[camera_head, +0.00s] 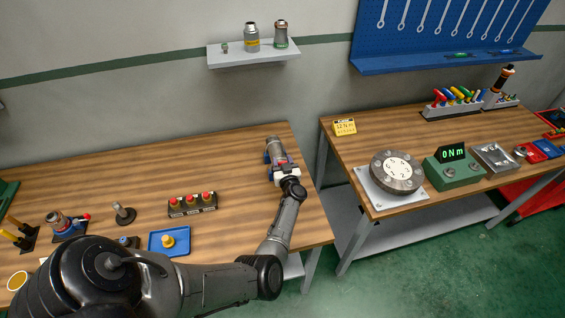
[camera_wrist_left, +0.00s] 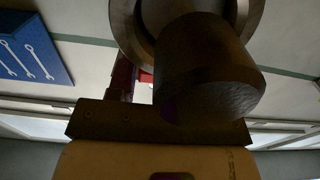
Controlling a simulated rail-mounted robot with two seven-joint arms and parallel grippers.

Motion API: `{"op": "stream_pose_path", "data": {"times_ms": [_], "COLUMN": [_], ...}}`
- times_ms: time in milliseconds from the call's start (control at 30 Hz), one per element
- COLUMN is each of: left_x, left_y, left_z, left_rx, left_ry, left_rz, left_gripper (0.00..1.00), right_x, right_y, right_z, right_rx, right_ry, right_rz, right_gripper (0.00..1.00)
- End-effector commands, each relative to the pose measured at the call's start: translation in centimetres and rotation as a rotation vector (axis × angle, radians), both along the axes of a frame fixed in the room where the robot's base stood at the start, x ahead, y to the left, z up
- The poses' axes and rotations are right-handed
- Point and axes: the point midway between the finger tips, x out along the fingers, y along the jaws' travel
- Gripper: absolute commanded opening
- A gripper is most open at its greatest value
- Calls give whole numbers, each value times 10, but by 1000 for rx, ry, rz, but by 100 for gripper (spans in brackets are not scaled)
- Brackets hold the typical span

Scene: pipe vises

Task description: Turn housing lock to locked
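A pipe vise with a grey cylindrical housing (camera_head: 274,147) and blue and red parts stands near the right end of the left workbench. My left gripper (camera_head: 283,173) is right at its near side and covers part of it. In the left wrist view a large dark metal cylinder (camera_wrist_left: 208,75) fills the upper middle, with a red part (camera_wrist_left: 122,78) beside it. The fingertips are not clear, so I cannot tell whether the gripper touches the lock or is open. A second vise with a red-tipped lever (camera_head: 66,224) stands at the far left. My right gripper is not in view.
On the left bench (camera_head: 130,185) are a box with red buttons (camera_head: 193,204), a blue tray (camera_head: 168,243) and a dark peg stand (camera_head: 124,214). A right bench holds a round dial plate (camera_head: 397,171) and a green torque meter (camera_head: 454,168). A gap separates the benches.

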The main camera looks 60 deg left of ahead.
Motion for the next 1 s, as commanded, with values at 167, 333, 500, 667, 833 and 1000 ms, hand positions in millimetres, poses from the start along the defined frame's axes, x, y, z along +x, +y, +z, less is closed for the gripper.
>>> {"op": "stream_pose_path", "data": {"times_ms": [167, 333, 500, 667, 833, 1000], "left_x": [0, 0, 0, -1, -2, -2], "left_y": [0, 0, 0, 0, 1, 1], "left_z": [0, 0, 1, 2, 2, 0], "left_rx": [0, 0, 1, 2, 3, 6], "left_ry": [0, 0, 1, 4, 6, 9], "left_rz": [0, 0, -18, -85, -215, -375], "left_gripper": [30, 17, 17, 17, 17, 17], "right_x": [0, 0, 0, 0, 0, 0], "right_y": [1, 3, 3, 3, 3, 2], "right_z": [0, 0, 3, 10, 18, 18], "right_rx": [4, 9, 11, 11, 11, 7], "right_ry": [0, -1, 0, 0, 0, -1], "right_rz": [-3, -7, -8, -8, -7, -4], "right_gripper": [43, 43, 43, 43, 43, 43]}}
